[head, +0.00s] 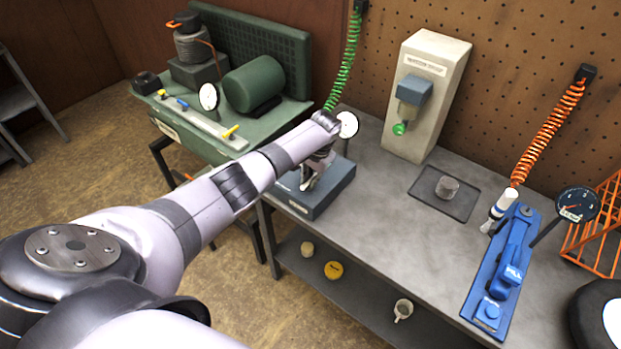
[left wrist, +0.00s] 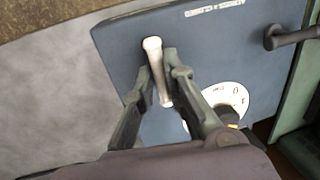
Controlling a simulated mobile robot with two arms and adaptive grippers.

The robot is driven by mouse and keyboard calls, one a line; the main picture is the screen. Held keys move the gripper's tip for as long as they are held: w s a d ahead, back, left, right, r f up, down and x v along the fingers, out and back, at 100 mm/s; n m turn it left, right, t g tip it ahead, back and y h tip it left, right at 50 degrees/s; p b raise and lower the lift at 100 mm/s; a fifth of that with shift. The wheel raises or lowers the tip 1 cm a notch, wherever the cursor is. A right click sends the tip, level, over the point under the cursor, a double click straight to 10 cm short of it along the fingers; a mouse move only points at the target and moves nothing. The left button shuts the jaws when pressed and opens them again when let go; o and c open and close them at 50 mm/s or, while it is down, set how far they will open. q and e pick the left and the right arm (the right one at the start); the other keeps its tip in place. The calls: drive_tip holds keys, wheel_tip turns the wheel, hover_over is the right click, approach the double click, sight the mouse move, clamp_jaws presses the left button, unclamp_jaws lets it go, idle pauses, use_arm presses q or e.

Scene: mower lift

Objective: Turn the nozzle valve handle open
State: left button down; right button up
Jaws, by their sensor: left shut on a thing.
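The nozzle valve's pale handle (left wrist: 154,58) stands out over a blue-grey block in the left wrist view. My left gripper (left wrist: 157,72) has one finger on each side of the handle and is shut on it. The block (head: 333,187) sits at the near left end of the grey bench in the head view. There my left gripper (head: 311,177) is over the block, and my wrist partly covers it. A white dial (left wrist: 226,97) on the block is partly hidden by a finger. My right gripper is not in view.
A white gauge (head: 348,125) stands just behind my left wrist. The green bench (head: 200,140) with a compressor is to the left. A dark tray (head: 425,198) with a small cup and a blue tool (head: 505,270) lie to the right.

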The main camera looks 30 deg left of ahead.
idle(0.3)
use_arm(q)
drive_tip(key=c, duration=1.6)
unclamp_jaws()
drive_tip(key=shift+c, duration=0.2)
drive_tip(key=shift+r, duration=0.15)
wheel_tip(320, 180, up, 12)
drive_tip(key=d, duration=0.2)
drive_tip(key=shift+d+f, duration=0.15)
drive_tip(key=shift+f, duration=0.05)
drive_tip(key=shift+s+f, duration=0.1)
